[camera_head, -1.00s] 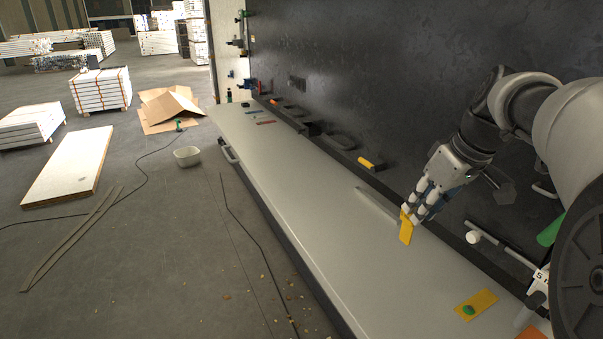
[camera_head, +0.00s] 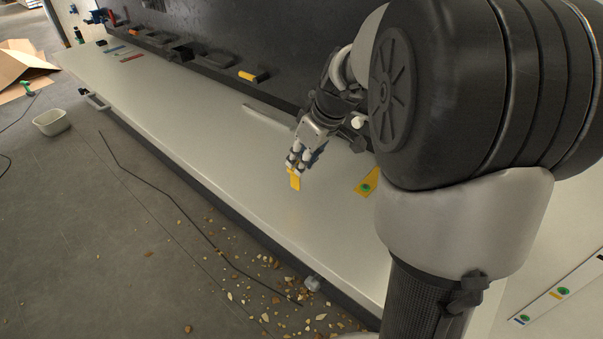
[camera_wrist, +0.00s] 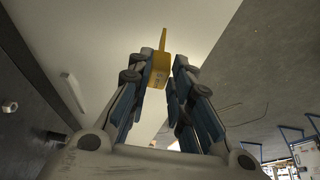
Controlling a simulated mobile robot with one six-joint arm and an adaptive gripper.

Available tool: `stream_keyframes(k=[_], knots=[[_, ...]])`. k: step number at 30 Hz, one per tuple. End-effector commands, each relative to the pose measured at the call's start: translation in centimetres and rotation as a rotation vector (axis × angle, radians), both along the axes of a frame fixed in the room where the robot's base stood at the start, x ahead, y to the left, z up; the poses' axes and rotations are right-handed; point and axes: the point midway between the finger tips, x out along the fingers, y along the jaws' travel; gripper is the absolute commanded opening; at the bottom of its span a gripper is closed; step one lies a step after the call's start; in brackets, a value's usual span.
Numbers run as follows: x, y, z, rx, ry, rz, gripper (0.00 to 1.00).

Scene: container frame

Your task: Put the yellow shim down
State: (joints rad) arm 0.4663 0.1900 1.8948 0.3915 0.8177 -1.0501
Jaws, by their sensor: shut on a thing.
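The yellow shim (camera_head: 295,182) is a small flat yellow piece. My gripper (camera_head: 294,168) is shut on its upper end, and the shim hangs down over the grey-white bench top (camera_head: 215,138). I cannot tell whether its lower edge touches the surface. In the wrist view the yellow shim (camera_wrist: 161,66) shows between the fingertips of my gripper (camera_wrist: 168,72).
A yellow patch with a green spot (camera_head: 367,184) lies on the bench right of the gripper. A pale bar (camera_head: 268,117) lies behind. A dark rail with a yellow-ended item (camera_head: 250,75) runs along the back wall. The bench's left half is mostly clear.

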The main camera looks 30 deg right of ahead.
Motion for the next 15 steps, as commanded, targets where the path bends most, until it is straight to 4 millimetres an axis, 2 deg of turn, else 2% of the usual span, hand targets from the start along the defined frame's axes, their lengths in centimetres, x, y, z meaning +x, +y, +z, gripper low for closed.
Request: stream_keyframes(k=[9, 15], knots=[[-0.1, 0.0, -4.1, 0.002, 0.003, -0.001, 0.03], [0.0, 0.0, -4.2, -0.001, 0.000, 0.000, 0.03]])
